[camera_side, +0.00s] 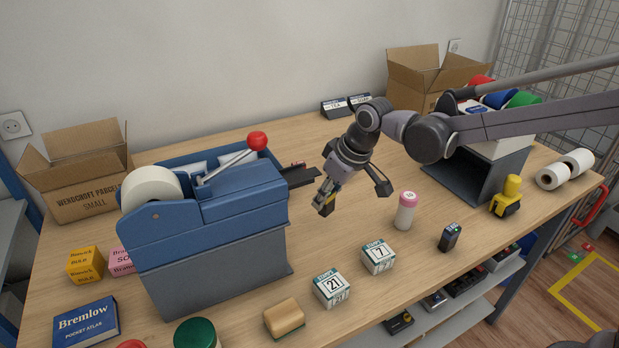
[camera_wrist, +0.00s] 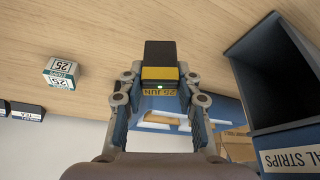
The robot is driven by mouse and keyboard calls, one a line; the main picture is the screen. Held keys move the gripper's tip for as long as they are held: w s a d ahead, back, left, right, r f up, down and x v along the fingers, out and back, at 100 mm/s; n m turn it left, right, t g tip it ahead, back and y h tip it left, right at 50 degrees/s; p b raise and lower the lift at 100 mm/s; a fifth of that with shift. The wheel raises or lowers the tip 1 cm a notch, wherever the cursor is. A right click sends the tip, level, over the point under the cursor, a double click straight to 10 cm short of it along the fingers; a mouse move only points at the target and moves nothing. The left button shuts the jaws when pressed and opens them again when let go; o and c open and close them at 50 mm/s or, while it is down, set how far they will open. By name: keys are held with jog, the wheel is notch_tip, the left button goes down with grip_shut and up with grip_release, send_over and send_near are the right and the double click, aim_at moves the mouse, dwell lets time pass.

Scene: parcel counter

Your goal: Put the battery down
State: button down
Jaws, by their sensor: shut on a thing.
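My gripper (camera_side: 324,200) is shut on the battery, a small black block with a yellow band. The battery (camera_side: 327,209) is at the fingertips, low over the wooden counter just right of the blue tape machine. In the wrist view the battery (camera_wrist: 159,55) sits between the fingers, its black end pointing away from my gripper (camera_wrist: 158,83). A small green light and a yellow label reading "25 JUN" show on it. I cannot tell whether it touches the counter (camera_side: 362,215).
The blue tape machine (camera_side: 205,225) stands close on the left. Number cubes (camera_side: 378,256) (camera_side: 331,288), a pink-capped white bottle (camera_side: 405,212) and a small black device (camera_side: 449,237) stand towards the front. A grey bin (camera_wrist: 275,75) is at right in the wrist view. Bare counter lies around the gripper.

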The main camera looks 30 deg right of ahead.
aim_at(331, 202)
jog(key=shift+f, duration=2)
jog(key=shift+f, duration=0.1)
jog(key=c, duration=0.9)
grip_release()
jog(key=shift+f, duration=0.1)
jog(key=shift+c, duration=0.2)
jog(key=v, duration=1.2)
jog(key=s+d+f+m+t+h, duration=0.1)
jog(key=s+d+f+m+t, duration=0.2)
jog(key=s+d, duration=1.2)
jog(key=shift+s+m+h, duration=0.4)
jog(key=shift+s+m, duration=0.4)
jog(key=shift+s, duration=0.4)
